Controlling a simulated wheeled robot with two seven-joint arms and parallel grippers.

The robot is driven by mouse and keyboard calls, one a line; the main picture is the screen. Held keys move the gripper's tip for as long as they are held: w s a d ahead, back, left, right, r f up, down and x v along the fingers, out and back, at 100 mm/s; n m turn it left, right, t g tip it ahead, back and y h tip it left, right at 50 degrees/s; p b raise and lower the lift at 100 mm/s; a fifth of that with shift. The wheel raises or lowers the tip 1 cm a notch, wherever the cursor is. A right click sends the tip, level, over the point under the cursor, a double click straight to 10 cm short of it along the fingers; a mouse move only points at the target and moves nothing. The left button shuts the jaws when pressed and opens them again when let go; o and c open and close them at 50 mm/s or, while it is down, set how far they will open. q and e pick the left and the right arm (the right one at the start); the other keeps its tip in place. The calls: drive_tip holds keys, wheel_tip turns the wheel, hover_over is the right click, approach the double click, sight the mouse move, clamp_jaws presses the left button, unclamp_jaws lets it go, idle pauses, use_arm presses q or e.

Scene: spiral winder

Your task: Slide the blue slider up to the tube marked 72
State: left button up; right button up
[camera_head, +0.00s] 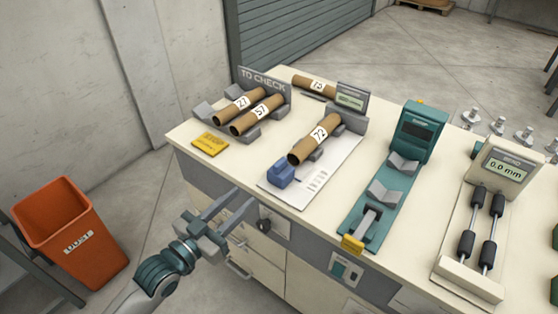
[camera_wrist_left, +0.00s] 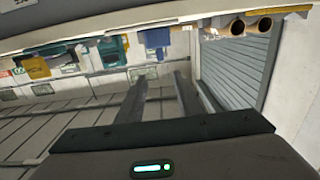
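The blue slider (camera_head: 281,173) sits on a pale measuring board (camera_head: 297,194) with scale marks, at the front left of the tube marked 72 (camera_head: 315,140). A gap shows between the slider and the tube's near end. The tube lies on a grey cradle on the board. My left gripper (camera_head: 232,205) is in front of the table's front edge, short of the slider, with its two fingers apart and nothing between them. The open fingers also show in the left wrist view (camera_wrist_left: 160,90). My right gripper is not in view.
Tubes 21 (camera_head: 237,105) and 57 (camera_head: 258,115) lie on the TO CHECK rack, and tube 73 (camera_head: 314,84) lies behind. A yellow pad (camera_head: 210,145) is left of the board. A green device (camera_head: 398,180) stands right. An orange bin (camera_head: 72,232) is on the floor.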

sight(275, 167)
use_arm(q)
drive_tip(key=shift+w, duration=0.15)
